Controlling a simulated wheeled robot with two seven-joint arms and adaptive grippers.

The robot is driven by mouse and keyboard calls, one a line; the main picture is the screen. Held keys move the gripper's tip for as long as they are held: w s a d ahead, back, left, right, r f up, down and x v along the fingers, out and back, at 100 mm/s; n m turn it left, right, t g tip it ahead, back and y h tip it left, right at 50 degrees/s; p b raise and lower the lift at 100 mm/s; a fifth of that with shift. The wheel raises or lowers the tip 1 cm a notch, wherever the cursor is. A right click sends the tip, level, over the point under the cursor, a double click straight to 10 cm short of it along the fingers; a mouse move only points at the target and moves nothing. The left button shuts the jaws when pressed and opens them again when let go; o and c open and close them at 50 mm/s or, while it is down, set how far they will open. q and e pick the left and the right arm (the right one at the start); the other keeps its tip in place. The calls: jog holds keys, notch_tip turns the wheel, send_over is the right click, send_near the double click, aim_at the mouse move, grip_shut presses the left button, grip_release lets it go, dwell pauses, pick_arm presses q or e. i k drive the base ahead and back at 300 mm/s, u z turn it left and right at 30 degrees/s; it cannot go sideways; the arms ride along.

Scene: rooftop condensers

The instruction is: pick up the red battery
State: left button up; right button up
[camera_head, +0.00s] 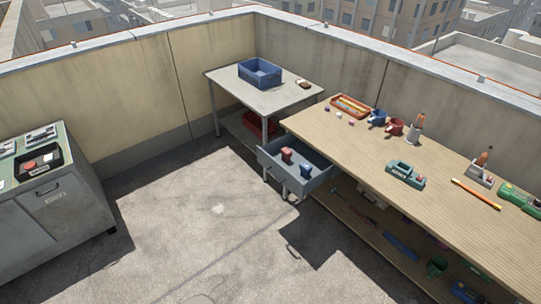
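An open grey drawer (269,166) juts out from the left end of the long wooden workbench (345,142). In it stands a small dark red block-shaped item (287,155), which looks like the red battery. A similar blue item (305,170) is in the drawer close to its right. Both are small in this view, so their details are hard to make out. Neither of my grippers is in view.
A small table (233,84) with a blue crate (260,73) stands in the corner. The workbench carries mugs, a tray (351,106) and tools. A grey cabinet (60,210) stands at left. The concrete floor (190,230) between is clear.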

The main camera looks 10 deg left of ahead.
aim_at(286, 154)
jog(key=u, duration=0.7)
jog(key=i, duration=0.7)
jog(key=u, duration=0.75)
jog(key=i, duration=0.7)
jog(key=z, duration=0.45)
jog(key=i, duration=0.7)
jog(key=z, duration=0.7)
